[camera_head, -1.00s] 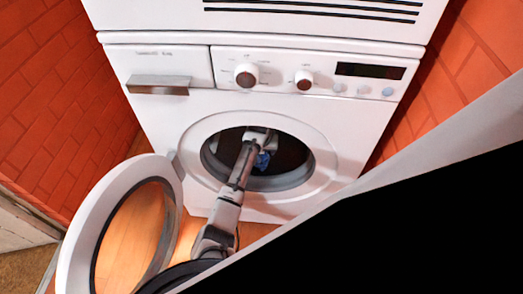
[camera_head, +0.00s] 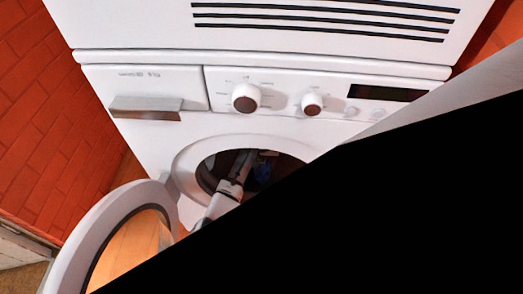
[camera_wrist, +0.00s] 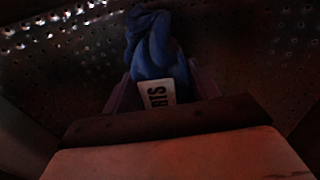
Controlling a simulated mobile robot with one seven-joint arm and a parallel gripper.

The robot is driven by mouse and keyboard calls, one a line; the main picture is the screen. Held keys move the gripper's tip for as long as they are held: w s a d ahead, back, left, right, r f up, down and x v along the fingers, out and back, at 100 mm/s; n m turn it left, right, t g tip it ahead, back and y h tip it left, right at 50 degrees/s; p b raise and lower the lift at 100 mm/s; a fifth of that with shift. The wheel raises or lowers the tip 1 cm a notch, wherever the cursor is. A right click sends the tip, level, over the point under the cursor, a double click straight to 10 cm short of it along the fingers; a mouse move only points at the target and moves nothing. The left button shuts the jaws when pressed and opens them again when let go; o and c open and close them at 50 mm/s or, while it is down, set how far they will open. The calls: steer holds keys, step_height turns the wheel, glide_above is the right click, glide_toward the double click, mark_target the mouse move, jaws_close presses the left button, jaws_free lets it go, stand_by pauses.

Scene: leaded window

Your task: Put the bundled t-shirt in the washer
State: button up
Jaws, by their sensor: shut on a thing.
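The washer (camera_head: 150,150) is white, with its round door (camera_head: 75,240) swung open to the left. My arm reaches through the round opening into the dark drum. The bundled t-shirt (camera_wrist: 150,45) is blue with a white printed patch. In the wrist view my gripper (camera_wrist: 155,92) is shut on it, inside the perforated metal drum (camera_wrist: 60,45). In the head view a small blue bit of the t-shirt (camera_head: 263,171) shows inside the opening. The fingertips are dim, and the t-shirt's lower part is hidden by the gripper.
A black shape covers the lower right of the head view and hides the opening's right side. A red brick wall (camera_head: 50,130) stands close on the left. Another white appliance (camera_head: 130,25) sits above the washer.

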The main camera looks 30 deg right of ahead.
stand_by(0.3)
steer(key=shift+f, duration=0.6)
steer(key=o, duration=1.2)
step_height(320, 180, up, 9)
steer(key=shift+f+p, duration=0.15)
steer(key=shift+p, duration=1.05)
